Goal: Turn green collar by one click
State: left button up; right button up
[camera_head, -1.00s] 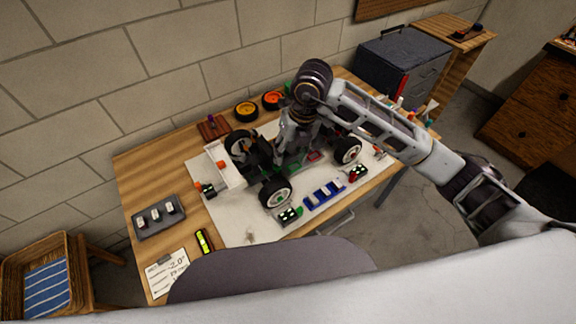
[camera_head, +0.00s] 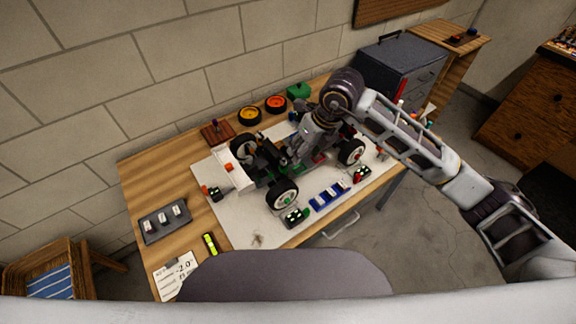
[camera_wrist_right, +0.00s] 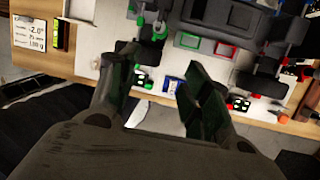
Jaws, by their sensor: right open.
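The RC car (camera_head: 262,160) stands on a white mat (camera_head: 235,225) on the wooden table. In the right wrist view, a green ring-like part (camera_wrist_right: 160,30) shows on the car near its wheel, beyond the fingertips; I cannot tell for certain that it is the green collar. My right gripper (camera_wrist_right: 160,78) is open and empty, with its two dark fingers spread and apart from that part. In the head view my right gripper (camera_head: 303,148) is over the middle of the car, partly hidden by its own wrist. My left gripper is not in view.
A grey tray (camera_head: 164,222), a yellow level (camera_head: 210,243) and a note card (camera_head: 176,275) lie at left. A blue holder (camera_head: 329,195) sits at the mat's front edge.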

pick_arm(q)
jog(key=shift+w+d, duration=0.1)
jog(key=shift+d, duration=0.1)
pick_arm(e)
jog(key=n, duration=0.3)
jog(key=w+n, duration=0.1)
jog(key=n, duration=0.1)
jog(key=shift+a+r+t+y, duration=0.3)
jog(key=shift+a+t+y, duration=0.1)
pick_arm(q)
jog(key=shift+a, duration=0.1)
pick_arm(e)
jog(key=p, duration=0.1)
send_over(286, 165)
jog(key=s+d, duration=0.2)
notch_tip(286, 165, down, 7)
jog(key=x, duration=0.4)
jog(key=shift+w+a+f, duration=0.1)
jog(key=shift+w+f, duration=0.05)
jog(key=shift+w, duration=0.15)
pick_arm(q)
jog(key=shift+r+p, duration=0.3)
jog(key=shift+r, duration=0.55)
pick_arm(e)
jog(key=shift+x, duration=1)
